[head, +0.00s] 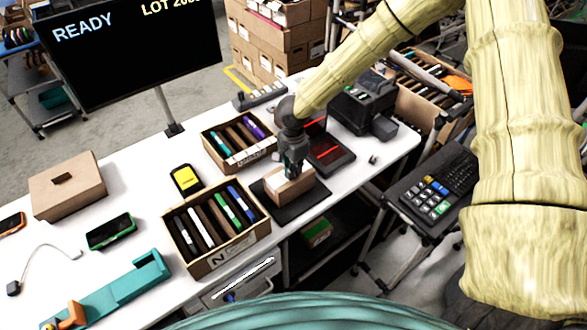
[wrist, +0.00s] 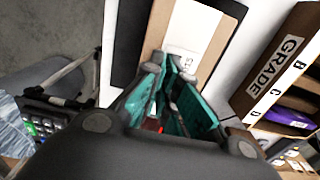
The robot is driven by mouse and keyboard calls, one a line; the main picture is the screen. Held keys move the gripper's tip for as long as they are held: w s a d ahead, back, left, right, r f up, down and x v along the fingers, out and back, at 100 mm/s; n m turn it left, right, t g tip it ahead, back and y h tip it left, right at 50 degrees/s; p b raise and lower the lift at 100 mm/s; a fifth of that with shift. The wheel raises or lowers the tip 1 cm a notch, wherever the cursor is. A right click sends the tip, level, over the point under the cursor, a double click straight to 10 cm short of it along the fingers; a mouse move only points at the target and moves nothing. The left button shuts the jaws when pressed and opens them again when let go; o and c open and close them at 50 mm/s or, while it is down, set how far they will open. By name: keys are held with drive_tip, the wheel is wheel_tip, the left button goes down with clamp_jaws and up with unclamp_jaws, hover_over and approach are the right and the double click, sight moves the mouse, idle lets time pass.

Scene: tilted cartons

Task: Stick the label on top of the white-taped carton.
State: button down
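A small brown carton (head: 290,188) sits on a dark pad (head: 262,203) near the table's front edge. In the wrist view the carton top (wrist: 157,30) is brown with a broad white area (wrist: 190,28) beside it. A printed white patch (wrist: 183,57) shows at the fingertips; I cannot tell whether it is a loose label or part of the carton. My gripper (head: 292,170) points down at the carton top, close to or touching it. Its teal fingers (wrist: 170,72) appear close together at the tips, and whether they grip anything is unclear.
Open boxes of coloured folders stand left of the carton, one in front (head: 215,262) and one behind (head: 238,160). A dark device with a red line (head: 326,153) lies just right of it. A closed brown box (head: 67,190) stands far left.

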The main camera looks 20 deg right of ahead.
drive_tip(key=c, duration=1.6)
unclamp_jaws()
drive_tip(key=shift+o, duration=0.2)
wheel_tip(320, 180, up, 18)
drive_tip(key=p, duration=0.3)
